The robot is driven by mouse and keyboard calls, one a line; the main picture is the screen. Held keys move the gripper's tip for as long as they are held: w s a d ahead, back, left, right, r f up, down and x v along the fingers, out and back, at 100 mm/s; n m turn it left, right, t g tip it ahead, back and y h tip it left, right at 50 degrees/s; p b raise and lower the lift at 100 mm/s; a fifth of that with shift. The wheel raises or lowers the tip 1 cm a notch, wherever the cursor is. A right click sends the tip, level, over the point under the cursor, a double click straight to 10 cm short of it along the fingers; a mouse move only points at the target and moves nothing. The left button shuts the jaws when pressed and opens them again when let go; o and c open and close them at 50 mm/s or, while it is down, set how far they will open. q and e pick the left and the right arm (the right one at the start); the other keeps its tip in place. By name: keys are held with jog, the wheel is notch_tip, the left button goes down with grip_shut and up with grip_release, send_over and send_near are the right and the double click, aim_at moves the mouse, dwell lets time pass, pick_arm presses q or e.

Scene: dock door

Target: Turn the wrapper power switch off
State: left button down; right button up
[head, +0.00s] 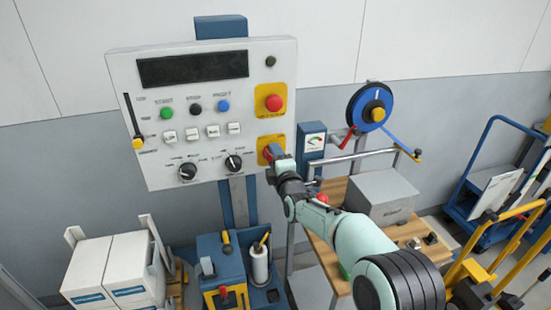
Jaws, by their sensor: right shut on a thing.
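The white control panel (125,85) stands on a blue post, facing me. At its lower right is the yellow plate of the power switch (264,142); a bit of red shows there, but my gripper hides most of the switch. My right gripper (273,157) reaches in from the lower right and is shut on the switch at this plate. The switch's turn position cannot be made out. My left gripper is not in view.
Just above is a red emergency button (273,103) on a yellow plate. Two black knobs (187,171) (233,163), several small rocker switches and a slider (137,143) sit to the left. A gauge box (312,142) and a blue reel (370,106) stand close on the right.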

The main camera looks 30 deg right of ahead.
dwell(0.5)
jog(key=o, duration=1)
jog(key=shift+o, duration=0.2)
jog(key=v, duration=1.3)
jog(key=shift+s, duration=0.25)
jog(key=shift+f, duration=0.15)
